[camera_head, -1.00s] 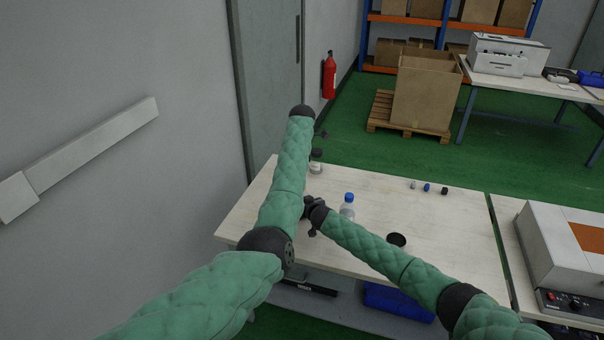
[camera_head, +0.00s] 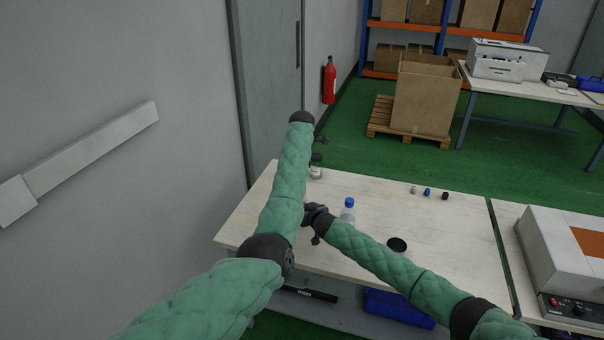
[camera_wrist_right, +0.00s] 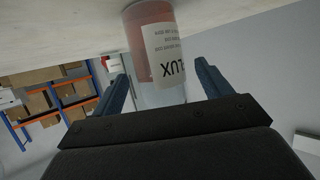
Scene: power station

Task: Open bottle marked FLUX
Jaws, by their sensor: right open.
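In the right wrist view, a reddish bottle with a white label (camera_wrist_right: 165,55) shows upside down, with "LUX" readable on it. Its cap is out of that picture. My right gripper (camera_wrist_right: 160,85) is open, with one finger on each side of the bottle. In the head view, my right gripper (camera_head: 316,214) is partly hidden behind my left arm. A dark-capped bottle (camera_head: 316,173) stands near the table's far left; I cannot tell if it is the FLUX bottle. My left gripper (camera_head: 321,141) is a small dark shape above it, mostly hidden by the arm.
A clear blue-capped bottle (camera_head: 348,215) stands close right of my right gripper. A round dark container (camera_head: 397,245) sits behind my right forearm. Several small caps (camera_head: 427,192) lie at the table's far edge. The table's (camera_head: 450,235) right part is clear. A wall is on the left.

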